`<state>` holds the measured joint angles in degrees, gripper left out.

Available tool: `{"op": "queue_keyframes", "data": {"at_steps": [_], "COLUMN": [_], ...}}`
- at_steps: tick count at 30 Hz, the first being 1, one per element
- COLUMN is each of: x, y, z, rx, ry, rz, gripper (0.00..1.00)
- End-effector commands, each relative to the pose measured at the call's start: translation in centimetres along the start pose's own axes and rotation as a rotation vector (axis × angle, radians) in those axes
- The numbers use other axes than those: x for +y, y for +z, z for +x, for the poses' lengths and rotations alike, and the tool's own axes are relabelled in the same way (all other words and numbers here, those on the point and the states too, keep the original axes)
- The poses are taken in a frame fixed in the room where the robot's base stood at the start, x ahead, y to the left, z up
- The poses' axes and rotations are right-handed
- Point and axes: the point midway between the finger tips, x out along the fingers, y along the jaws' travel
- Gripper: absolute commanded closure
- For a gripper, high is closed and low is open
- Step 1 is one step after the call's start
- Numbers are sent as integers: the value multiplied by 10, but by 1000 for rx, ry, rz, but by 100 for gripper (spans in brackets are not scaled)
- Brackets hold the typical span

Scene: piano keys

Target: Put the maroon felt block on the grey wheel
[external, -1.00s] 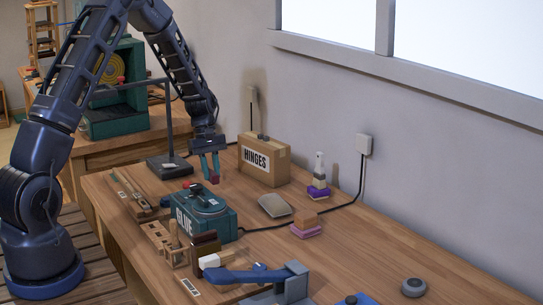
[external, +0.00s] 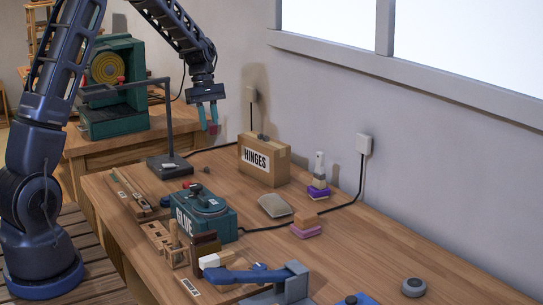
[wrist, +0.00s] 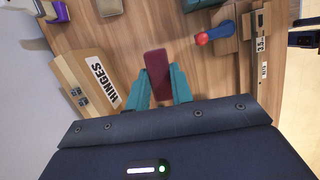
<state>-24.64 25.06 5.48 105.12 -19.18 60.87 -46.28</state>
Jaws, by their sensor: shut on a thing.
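My gripper (external: 209,127) is up in the air over the far part of the workbench, left of the HINGES box. Its teal fingers are shut on the maroon felt block (external: 213,129). In the wrist view the block (wrist: 157,67) shows as a dark red slab between the fingers, sticking out past their tips. A round grey piece with a darker centre, which looks like the grey wheel (external: 414,287), lies flat on the near right part of the bench, far from my gripper. The wheel is not visible in the wrist view.
The HINGES box (external: 264,160) stands close right of my gripper. The bench's right side is mostly clear.

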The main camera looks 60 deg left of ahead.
Motion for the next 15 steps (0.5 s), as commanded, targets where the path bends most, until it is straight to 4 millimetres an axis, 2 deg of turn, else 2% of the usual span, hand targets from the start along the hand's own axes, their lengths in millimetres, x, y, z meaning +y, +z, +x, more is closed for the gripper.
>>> {"op": "queue_keyframes", "data": {"at_steps": [4, 8, 15], "x": [14, 40, 96], "y": [14, 41, 112], "z": [4, 10, 29], "rx": [3, 10, 24], "ry": [-1, -3, -4], "rz": [2, 2, -6], "gripper": [99, 99, 99]}}
